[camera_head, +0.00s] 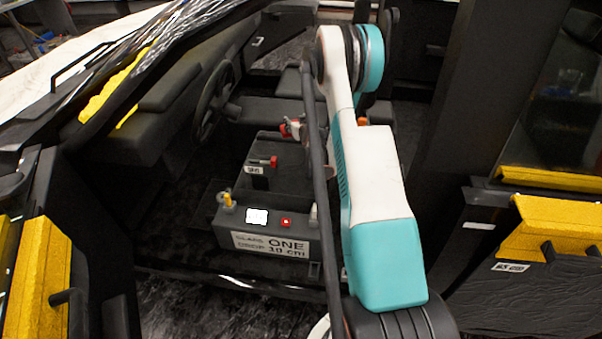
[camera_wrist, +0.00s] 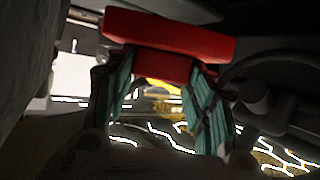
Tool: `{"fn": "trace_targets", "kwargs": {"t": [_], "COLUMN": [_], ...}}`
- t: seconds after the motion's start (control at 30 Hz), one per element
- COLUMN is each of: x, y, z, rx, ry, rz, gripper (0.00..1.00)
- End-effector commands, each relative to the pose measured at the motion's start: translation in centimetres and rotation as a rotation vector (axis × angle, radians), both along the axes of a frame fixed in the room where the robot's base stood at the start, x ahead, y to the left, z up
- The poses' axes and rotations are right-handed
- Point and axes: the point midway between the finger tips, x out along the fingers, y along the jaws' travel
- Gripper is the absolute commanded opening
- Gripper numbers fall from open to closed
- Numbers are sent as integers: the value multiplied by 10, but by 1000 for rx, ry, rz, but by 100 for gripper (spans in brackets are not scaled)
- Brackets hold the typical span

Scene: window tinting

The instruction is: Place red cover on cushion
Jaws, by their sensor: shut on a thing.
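The red cover (camera_wrist: 170,35) fills the upper middle of the wrist view, a wide flat block with a narrower part below it. The teal fingers of my gripper (camera_wrist: 160,85) close on that narrower part from both sides. In the head view, a small red piece (camera_head: 283,131) shows left of the dark pillar, beside the far end of my arm; it seems to be the held cover. My gripper is mostly hidden there by the pillar and arm. I cannot tell which thing is the cushion; a yellow padded piece (camera_head: 108,92) lies along the dashboard.
A dark box (camera_head: 222,226) with a printed label, a yellow knob and a red button stands in the vehicle. Behind it is a small block with a red handle (camera_head: 262,162). The steering wheel (camera_head: 212,97) and dark pillar (camera_head: 316,180) are close. Yellow pads (camera_head: 555,228) cover door edges.

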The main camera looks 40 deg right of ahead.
Motion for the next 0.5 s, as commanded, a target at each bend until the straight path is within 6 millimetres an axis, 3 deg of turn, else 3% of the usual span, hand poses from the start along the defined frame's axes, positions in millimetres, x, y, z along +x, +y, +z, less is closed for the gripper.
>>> {"fn": "trace_targets", "kwargs": {"t": [0.1, 0.27, 0.5], "x": [-5, -7, -7], "y": [-20, -27, -27], "z": [-13, -31, -87], "rx": [-2, -2, -3], "ry": [-3, -6, -5], "rz": [-32, -46, -44], "gripper": [25, 25, 25]}}
